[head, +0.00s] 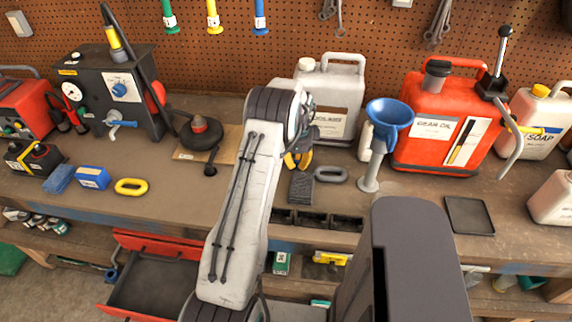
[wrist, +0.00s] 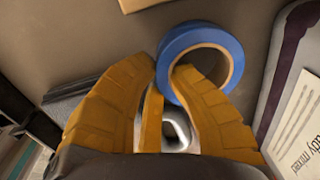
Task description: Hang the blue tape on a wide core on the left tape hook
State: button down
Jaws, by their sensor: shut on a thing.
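The blue tape (wrist: 229,46) is a blue ring on a wide brown core, seen in the upper middle of the wrist view. My gripper (wrist: 166,76) has orange fingers shut on the near left part of the ring. The right fingertip is inside the core's hole and the left finger is outside the ring. In the head view my gripper (head: 298,160) is low over the bench, in front of the white jug, and my arm hides most of it. I cannot make out the tape there. I cannot make out the left tape hook in either view.
The white jug (head: 340,88) stands close behind my gripper; a blue funnel (head: 390,115) and red oil can (head: 430,155) are to its right. A grey link (head: 331,174) and dark pad (head: 301,188) lie below. The pegboard (head: 285,45) rises behind the bench.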

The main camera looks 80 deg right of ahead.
jog(key=shift+s+f, duration=0.2)
jog(key=shift+f, duration=0.15)
jog(key=shift+f, duration=0.1)
jog(key=c, duration=1.3)
grip_release()
